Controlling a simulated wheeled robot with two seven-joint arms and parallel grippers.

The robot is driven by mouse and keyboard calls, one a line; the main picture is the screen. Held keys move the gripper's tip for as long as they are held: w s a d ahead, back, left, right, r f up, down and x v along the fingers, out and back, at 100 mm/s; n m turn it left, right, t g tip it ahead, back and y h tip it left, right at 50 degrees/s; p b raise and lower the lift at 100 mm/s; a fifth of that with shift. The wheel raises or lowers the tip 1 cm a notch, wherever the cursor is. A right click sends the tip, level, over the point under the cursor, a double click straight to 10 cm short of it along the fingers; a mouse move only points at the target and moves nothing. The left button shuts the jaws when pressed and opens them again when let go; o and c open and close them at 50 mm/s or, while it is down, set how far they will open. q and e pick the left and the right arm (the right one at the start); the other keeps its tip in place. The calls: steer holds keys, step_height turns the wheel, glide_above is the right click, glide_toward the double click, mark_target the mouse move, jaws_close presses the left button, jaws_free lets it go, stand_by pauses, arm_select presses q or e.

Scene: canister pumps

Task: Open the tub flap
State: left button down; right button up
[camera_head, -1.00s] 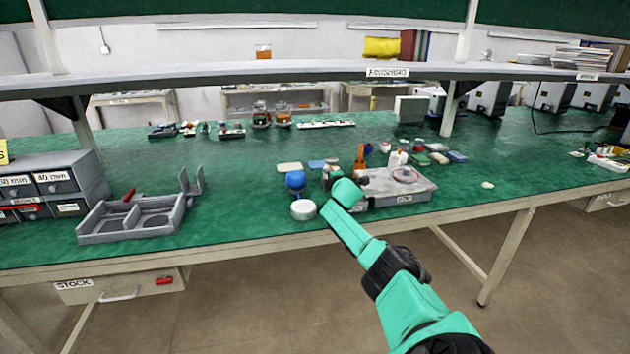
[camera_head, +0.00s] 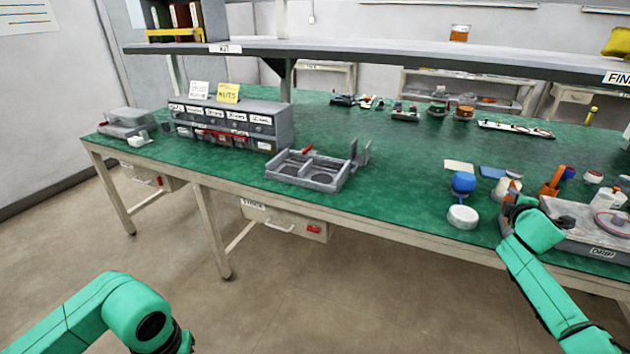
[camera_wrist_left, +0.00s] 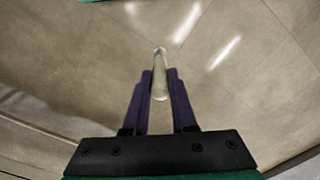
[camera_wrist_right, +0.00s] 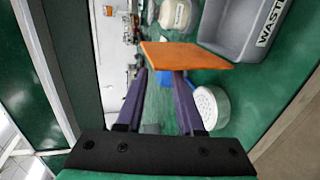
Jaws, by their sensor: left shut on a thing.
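A grey lidded box (camera_head: 125,122) stands at the far left end of the bench; it may be the tub, but its flap is too small to make out. My left gripper (camera_wrist_left: 160,82) is shut on a pale, clear rod-like thing, with only floor behind it; in the head view its arm shows at bottom left, with the fingers out of frame. My right gripper (camera_wrist_right: 161,75) is open over the bench, with an orange plate (camera_wrist_right: 187,55) just beyond its fingertips. In the head view the right gripper (camera_head: 515,208) is partly hidden by its own arm.
A drawer rack (camera_head: 230,125) stands beside the grey box. A grey fixture (camera_head: 305,172) sits mid-bench. A bin marked WASTE (camera_wrist_right: 235,30) shows in the right wrist view.

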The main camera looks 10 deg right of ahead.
steer(key=p+v, duration=0.1)
steer(key=v, duration=0.5)
steer(key=shift+s+a, duration=0.2)
steer(key=shift+r, duration=0.1)
